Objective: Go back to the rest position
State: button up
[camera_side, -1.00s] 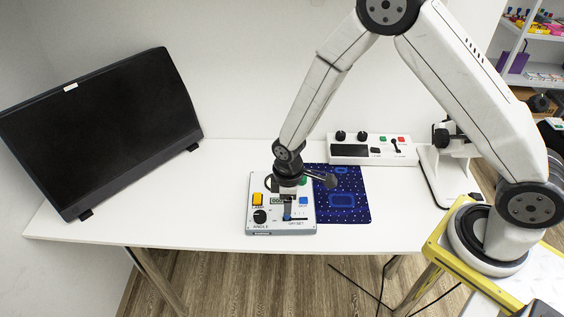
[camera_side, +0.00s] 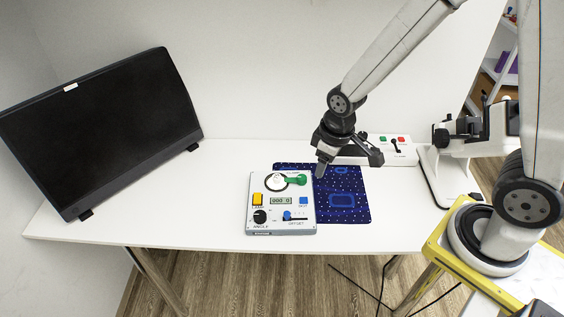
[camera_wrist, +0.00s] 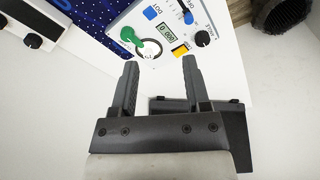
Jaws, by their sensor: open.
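My gripper (camera_side: 321,170) hangs over the dark blue mat, up and to the right of the control box. In the wrist view my gripper (camera_wrist: 160,65) has its two fingers apart with nothing between them. The control box (camera_side: 281,227) stands on the white table, with a green handle (camera_side: 296,180), a yellow switch (camera_side: 257,199), a blue button (camera_side: 303,201), a black ANGLE knob (camera_side: 260,216), a blue OFFSET slider (camera_side: 287,216) and a small display (camera_side: 281,200). The green handle also shows in the wrist view (camera_wrist: 130,37), clear of the fingers.
The dark blue mat (camera_side: 343,213) lies right of the box. A white panel (camera_side: 374,160) with buttons stands behind it, partly hidden by my gripper. A black monitor (camera_side: 100,130) stands at the left. A white stand (camera_side: 447,175) is at the right. The table's left middle is bare.

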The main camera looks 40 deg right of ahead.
jog(key=s+d+r+m+t, duration=0.1)
jog(key=s+d+r+m, duration=0.2)
jog(key=s+r, duration=0.1)
jog(key=shift+s+r, duration=0.15)
jog(key=shift+s, duration=0.65)
